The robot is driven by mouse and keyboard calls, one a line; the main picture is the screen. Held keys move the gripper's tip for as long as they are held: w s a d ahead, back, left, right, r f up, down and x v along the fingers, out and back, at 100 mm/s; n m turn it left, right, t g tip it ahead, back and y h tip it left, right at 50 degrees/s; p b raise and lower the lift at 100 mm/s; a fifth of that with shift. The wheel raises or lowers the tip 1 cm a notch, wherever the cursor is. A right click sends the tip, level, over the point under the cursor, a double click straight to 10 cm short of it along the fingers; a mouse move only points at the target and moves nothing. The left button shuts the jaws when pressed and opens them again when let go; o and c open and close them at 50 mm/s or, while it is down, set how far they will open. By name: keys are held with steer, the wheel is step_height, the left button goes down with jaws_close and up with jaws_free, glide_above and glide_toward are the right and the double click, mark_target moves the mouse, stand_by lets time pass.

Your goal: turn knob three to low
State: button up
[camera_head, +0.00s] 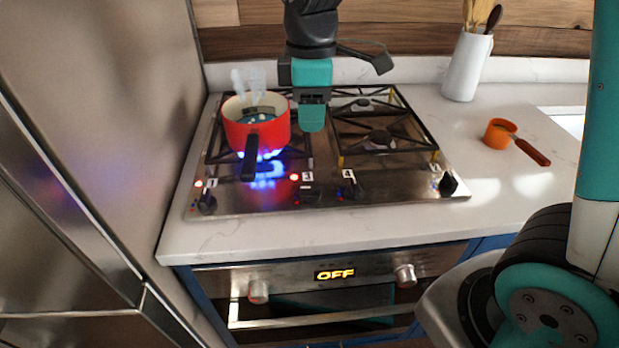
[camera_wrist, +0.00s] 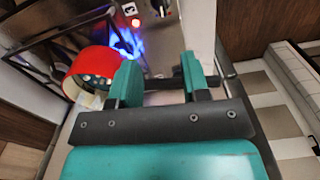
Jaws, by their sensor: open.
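Knob three (camera_head: 307,194) is a dark knob on the front strip of the steel cooktop (camera_head: 400,192), below the label 3 and beside a lit red light. A blue flame (camera_head: 262,160) burns at the front left burner behind it, under a steaming red pot (camera_head: 262,128) with a dark handle. My gripper (camera_head: 313,115) is over the middle of the cooktop, right of the pot and behind knob three. In the wrist view my gripper (camera_wrist: 161,68) has its two teal fingers apart, with nothing held. The red pot (camera_wrist: 88,72) is beside the left finger there. Knob three's exact setting is too small to read.
Knob one (camera_head: 207,203), knob four (camera_head: 350,188) and another knob (camera_head: 448,184) share the front strip. The oven (camera_head: 330,305) display below reads OFF. An orange cup (camera_head: 499,133) and a white utensil jug (camera_head: 467,65) stand on the counter at right.

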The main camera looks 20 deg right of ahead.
mark_target(311, 188)
step_height(311, 188, down, 17)
steer(key=shift+s+r+p, duration=0.1)
steer(key=shift+r+p, duration=0.05)
steer(key=shift+p, duration=0.15)
jaws_close()
